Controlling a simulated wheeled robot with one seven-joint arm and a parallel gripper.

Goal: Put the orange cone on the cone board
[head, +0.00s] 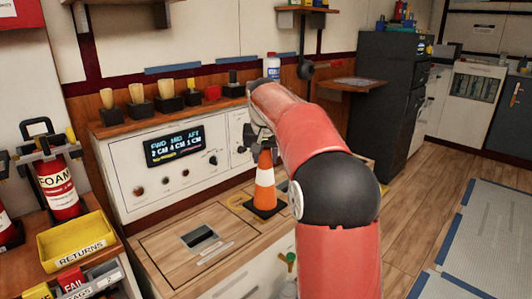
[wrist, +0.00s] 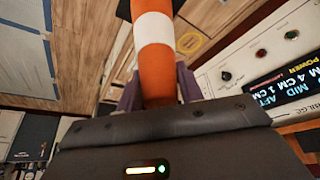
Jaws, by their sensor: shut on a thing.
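The orange cone (head: 264,196), with a white band and a dark square base, stands upright over the wooden top of the white console. In the head view my gripper (head: 263,146) is at the cone's tip, partly hidden by my red arm. In the wrist view the cone (wrist: 155,75) runs between the fingers of my gripper (wrist: 152,88), which is shut on it. I cannot tell whether the base touches the wood. A yellow ring (head: 238,201) is marked on the wood just left of the cone. I cannot tell for sure which surface is the cone board.
The console's display (head: 175,146) reads FWD, MID, AFT with 2, 4 and 1 CM. Several brushes and a white bottle (head: 272,67) stand on the ledge behind. A yellow RETURNS bin (head: 76,245) and a FOAM extinguisher (head: 57,187) are at left. The wooden top's front left is mostly clear.

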